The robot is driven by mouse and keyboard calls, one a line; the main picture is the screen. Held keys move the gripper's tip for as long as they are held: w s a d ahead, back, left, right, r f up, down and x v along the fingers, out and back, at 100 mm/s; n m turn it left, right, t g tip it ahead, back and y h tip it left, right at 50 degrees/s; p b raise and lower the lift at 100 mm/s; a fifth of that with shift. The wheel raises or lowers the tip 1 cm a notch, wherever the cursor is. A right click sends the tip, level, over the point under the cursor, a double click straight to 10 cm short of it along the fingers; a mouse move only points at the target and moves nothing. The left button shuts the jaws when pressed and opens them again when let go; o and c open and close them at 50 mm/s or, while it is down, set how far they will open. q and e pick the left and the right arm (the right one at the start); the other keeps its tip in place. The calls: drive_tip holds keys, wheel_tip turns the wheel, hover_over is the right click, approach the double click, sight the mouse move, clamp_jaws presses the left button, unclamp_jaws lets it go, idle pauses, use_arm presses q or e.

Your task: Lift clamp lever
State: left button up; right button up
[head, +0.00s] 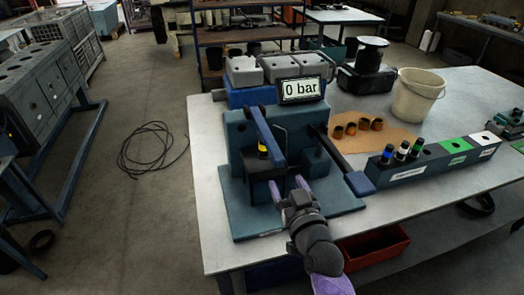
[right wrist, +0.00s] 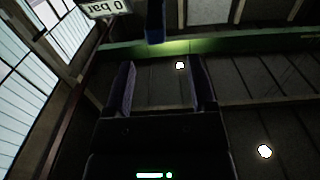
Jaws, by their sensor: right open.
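The blue clamp lever (head: 265,134) slopes from the upper back of the teal test stand (head: 236,130) down toward its front. A dark part with a yellow band (head: 262,150) stands beside the lever in the stand. My right gripper (head: 288,184) is open and empty, just in front of and below the lever's near end. In the right wrist view, its two fingers (right wrist: 165,85) are spread. A blue bar end (right wrist: 155,22), likely the lever, shows beyond the gap between them. I see no contact. My left gripper is out of view.
A display (head: 301,89) reads 0 bar. A dark handle with a blue end (head: 359,184) juts out right of the gripper. A rack (head: 410,174) with banded parts, a brown mat (head: 393,137) and a bucket (head: 417,98) stand further right. The table's front edge is close.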

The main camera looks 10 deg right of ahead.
sight(276, 156)
drive_tip(key=w, duration=0.3)
drive_tip(key=w+b, duration=0.1)
drive_tip(key=w, duration=0.1)
drive_tip(key=shift+w+d, duration=0.2)
drive_tip(key=shift+d, duration=0.05)
drive_tip(key=w+b, duration=0.1)
drive_tip(key=w, duration=0.3)
drive_tip(key=shift+a, duration=0.15)
drive_tip(key=shift+w, duration=0.35)
drive_tip(key=c, duration=0.9)
clamp_jaws()
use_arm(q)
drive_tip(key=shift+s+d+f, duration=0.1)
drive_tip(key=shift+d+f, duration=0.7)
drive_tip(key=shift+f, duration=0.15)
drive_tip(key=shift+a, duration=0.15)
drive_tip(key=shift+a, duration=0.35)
